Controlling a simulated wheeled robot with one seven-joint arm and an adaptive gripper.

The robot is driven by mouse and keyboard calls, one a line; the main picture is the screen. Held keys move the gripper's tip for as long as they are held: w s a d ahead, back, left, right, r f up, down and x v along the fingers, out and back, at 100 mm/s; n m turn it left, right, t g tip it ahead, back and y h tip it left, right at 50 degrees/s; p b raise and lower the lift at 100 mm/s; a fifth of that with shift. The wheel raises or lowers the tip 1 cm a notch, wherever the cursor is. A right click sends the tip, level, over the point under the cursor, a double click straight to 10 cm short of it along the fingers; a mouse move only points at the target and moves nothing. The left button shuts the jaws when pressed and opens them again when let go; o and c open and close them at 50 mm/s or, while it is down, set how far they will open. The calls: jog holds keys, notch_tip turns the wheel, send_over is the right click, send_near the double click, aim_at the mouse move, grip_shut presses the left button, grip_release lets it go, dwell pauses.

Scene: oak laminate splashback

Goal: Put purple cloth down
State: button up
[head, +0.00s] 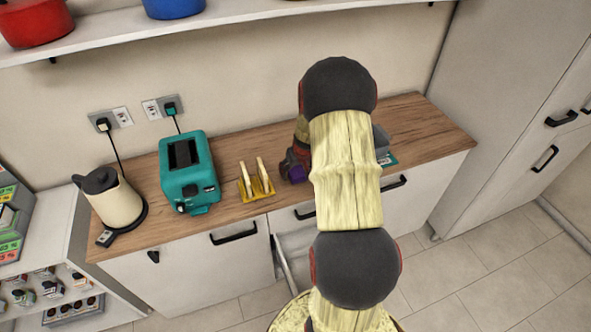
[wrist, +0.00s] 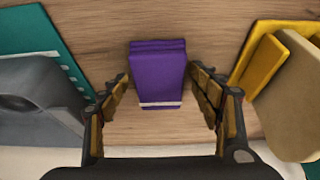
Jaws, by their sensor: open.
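The purple cloth (wrist: 157,70) is a folded block with a pale stripe near its front edge. In the wrist view it lies on the wooden counter (wrist: 205,32), in the middle between my fingers. My gripper (wrist: 163,90) is open, with one finger on each side of the cloth and a visible gap on both sides. In the head view a small part of the purple cloth (head: 296,173) shows beside my gripper; my arm hides much of that area.
A yellow rack (head: 256,184) with pale boards stands left of the cloth. A teal toaster (head: 188,170) and cream kettle (head: 114,203) are farther left. A grey object (wrist: 38,95) on a teal item (wrist: 50,48) is on the other side. The counter's right end is bare.

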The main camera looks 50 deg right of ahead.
jog(key=shift+r, duration=0.1)
jog(key=shift+r+p, duration=0.2)
jog(key=shift+p, duration=0.1)
jog(key=p+v, duration=0.3)
jog(key=v, duration=0.9)
jog(key=a+r+n+t+y, duration=0.1)
jog(key=a+r+n, duration=0.1)
jog(key=a+r, duration=0.75)
jog(key=a+r+n, duration=0.1)
jog(key=a+r, duration=0.5)
jog(key=a, duration=0.6)
jog(key=s+a+r+n, duration=0.1)
jog(key=s+a+r, duration=0.1)
jog(key=s+a, duration=0.3)
jog(key=s+a+r+n, duration=0.1)
jog(key=s+a+r, duration=0.1)
jog(key=s+a, duration=0.3)
jog(key=s+a+r+y, duration=0.1)
jog(key=s+a+r, duration=0.2)
jog(key=s+a, duration=0.2)
jog(key=shift+a+n+t, duration=0.4)
jog(key=shift+a, duration=0.7)
